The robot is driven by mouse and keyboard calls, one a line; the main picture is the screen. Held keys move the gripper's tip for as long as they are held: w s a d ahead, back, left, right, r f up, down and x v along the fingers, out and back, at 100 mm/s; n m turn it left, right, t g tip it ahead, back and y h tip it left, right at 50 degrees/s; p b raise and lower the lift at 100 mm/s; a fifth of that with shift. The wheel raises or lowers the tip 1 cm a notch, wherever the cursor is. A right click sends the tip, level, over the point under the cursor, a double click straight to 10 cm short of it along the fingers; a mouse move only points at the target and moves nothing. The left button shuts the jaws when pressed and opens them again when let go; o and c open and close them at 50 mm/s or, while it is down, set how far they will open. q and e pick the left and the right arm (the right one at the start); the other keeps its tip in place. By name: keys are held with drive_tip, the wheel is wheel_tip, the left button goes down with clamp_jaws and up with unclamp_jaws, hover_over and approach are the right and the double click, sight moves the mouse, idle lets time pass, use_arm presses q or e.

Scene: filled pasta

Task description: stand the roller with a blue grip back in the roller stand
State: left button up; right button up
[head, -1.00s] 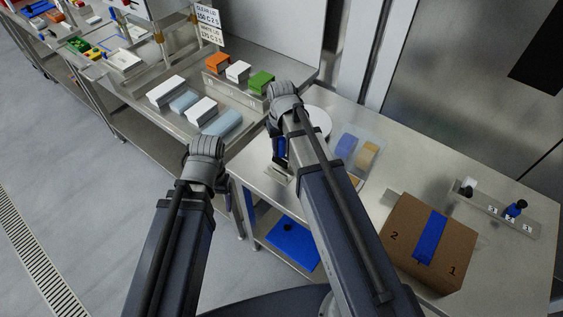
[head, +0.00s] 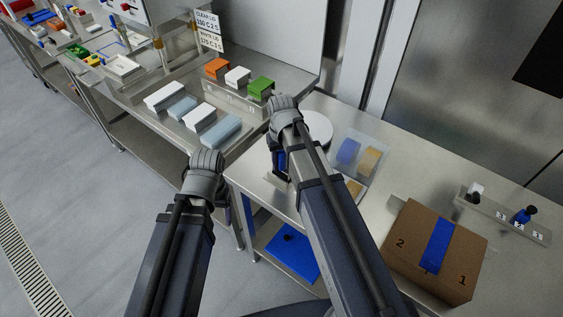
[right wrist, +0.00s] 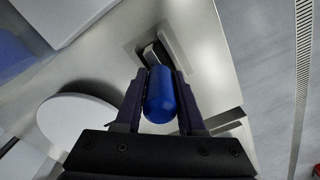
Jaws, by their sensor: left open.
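The roller's blue grip (right wrist: 160,97) stands out between the fingers of my right gripper (right wrist: 163,75) in the right wrist view. The fingers lie along both sides of the grip. In the head view the grip (head: 281,160) shows as a small blue patch beside my right gripper. A pale metal piece (right wrist: 172,45) lies just past the fingertips; it may be part of the roller stand, but I cannot tell whether the roller touches it. My left gripper (head: 222,190) is open and empty, off the near left edge of the table.
A round white disc (head: 319,126) and a clear tray with blue and tan blocks (head: 362,163) lie right of my right gripper. A taped cardboard box (head: 412,243) and a labelled rack (head: 533,232) stand further right. Coloured and white boxes (head: 200,113) fill the left bench.

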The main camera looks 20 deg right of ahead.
drive_tip(key=o, duration=0.4)
drive_tip(key=shift+c, duration=0.2)
drive_tip(key=shift+r, duration=0.2)
wheel_tip(320, 180, up, 12)
drive_tip(key=p, duration=1.2)
drive_tip(key=s+a+n+h, duration=0.1)
drive_tip(key=s+a+n, duration=0.2)
drive_tip(key=s+a, duration=0.7)
drive_tip(key=s, duration=0.4)
drive_tip(key=shift+s+a, duration=0.15)
drive_tip(key=shift+a, duration=0.1)
wheel_tip(320, 180, down, 7)
drive_tip(key=b, duration=0.7)
drive_tip(key=shift+f, duration=0.15)
